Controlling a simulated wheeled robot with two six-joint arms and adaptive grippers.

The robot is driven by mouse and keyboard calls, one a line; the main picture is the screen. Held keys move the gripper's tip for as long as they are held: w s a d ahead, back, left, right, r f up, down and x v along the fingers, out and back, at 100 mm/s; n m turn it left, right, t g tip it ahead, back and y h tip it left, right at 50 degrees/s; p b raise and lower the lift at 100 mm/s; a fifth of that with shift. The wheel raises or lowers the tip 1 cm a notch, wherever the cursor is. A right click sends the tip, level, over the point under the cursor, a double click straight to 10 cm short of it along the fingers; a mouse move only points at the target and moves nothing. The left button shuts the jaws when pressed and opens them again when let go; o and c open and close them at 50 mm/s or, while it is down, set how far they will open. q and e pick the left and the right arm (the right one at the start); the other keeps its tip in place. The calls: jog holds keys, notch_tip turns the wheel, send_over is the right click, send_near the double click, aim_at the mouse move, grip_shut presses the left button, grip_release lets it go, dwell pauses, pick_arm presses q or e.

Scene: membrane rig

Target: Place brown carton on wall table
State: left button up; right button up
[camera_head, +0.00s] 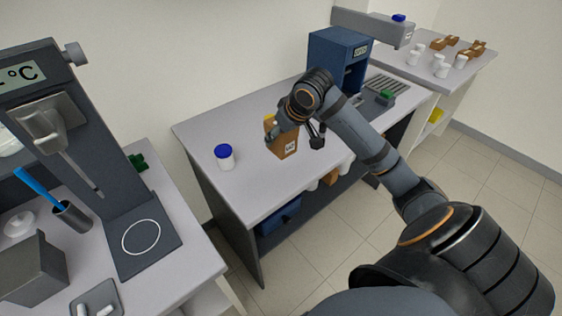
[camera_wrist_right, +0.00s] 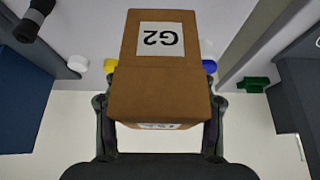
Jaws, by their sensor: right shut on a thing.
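The brown carton (camera_head: 284,146) has a white label, which reads G2 upside down in the right wrist view (camera_wrist_right: 160,85). My right gripper (camera_head: 293,135) is shut on it, with one finger at each side in the wrist view. The carton shows over the middle table (camera_head: 196,141), a light-topped table along the wall. I cannot tell whether its base touches the top. My left gripper is not in view.
A white jar with a blue lid (camera_head: 225,157) stands left of the carton. A blue device (camera_head: 335,57) and a green-topped item (camera_head: 386,97) are farther right. A grey instrument (camera_head: 85,140) stands on the left bench. The middle table's front left is clear.

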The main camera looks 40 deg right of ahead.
jog(key=shift+s+a+f, duration=0.15)
jog(key=shift+s, duration=0.05)
jog(key=w+d+f+p, duration=0.1)
jog(key=w+d+f, duration=0.1)
jog(key=w+f, duration=0.1)
jog(key=w+d+f+p, duration=0.1)
jog(key=w+d+f, duration=0.1)
jog(key=w+f, duration=0.1)
jog(key=w+d+f+p, duration=0.1)
jog(key=w+d+f, duration=0.2)
jog(key=w, duration=0.2)
jog(key=shift+w, duration=0.3)
jog(key=shift+w+d+f+p, duration=0.2)
jog(key=shift+w+f+p, duration=0.15)
jog(key=shift+f, duration=0.15)
notch_tip(320, 180, down, 2)
jog(key=shift+s+f+p, duration=0.1)
jog(key=shift+f+p, duration=0.1)
jog(key=shift+p, duration=0.5)
jog(key=shift+f, duration=0.35)
